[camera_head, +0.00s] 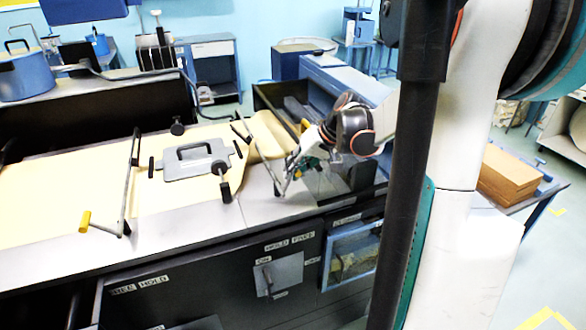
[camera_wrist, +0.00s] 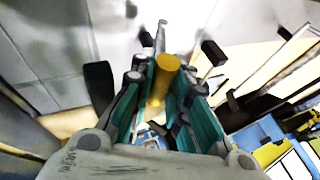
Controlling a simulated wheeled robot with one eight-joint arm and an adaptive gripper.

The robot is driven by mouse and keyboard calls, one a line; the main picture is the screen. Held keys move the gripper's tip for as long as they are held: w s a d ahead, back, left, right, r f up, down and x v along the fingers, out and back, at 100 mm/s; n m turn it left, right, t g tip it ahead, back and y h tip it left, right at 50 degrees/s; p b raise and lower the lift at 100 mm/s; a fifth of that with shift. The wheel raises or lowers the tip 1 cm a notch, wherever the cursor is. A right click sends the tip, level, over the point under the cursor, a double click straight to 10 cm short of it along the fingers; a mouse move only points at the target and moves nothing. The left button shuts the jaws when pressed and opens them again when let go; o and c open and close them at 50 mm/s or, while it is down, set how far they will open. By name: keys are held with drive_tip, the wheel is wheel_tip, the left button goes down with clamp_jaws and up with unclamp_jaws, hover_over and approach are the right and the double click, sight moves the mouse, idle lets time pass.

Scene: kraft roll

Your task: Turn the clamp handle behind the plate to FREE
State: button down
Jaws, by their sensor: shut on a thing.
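My gripper (camera_head: 300,170) is at the right end of the bench top, beside a grey metal bar (camera_head: 277,178). In the wrist view my gripper (camera_wrist: 163,95) is shut on a yellow cylindrical grip (camera_wrist: 166,63), which stands between the teal finger pads. A grey rod (camera_wrist: 161,36) shows beyond the grip. A grey plate with a dark carrying handle (camera_head: 195,160) lies flat on the bench to the left of my gripper. I cannot tell the clamp handle's setting.
Another bar with a yellow end (camera_head: 84,221) stands at the left of the bench. Cream paper (camera_head: 55,192) covers much of the top. A grey panel with a small lever (camera_head: 280,275) is on the bench front. Brown boxes (camera_head: 510,172) sit at the right.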

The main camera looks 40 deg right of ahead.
drive_tip(key=c, duration=1.5)
unclamp_jaws()
drive_tip(key=shift+c, duration=0.2)
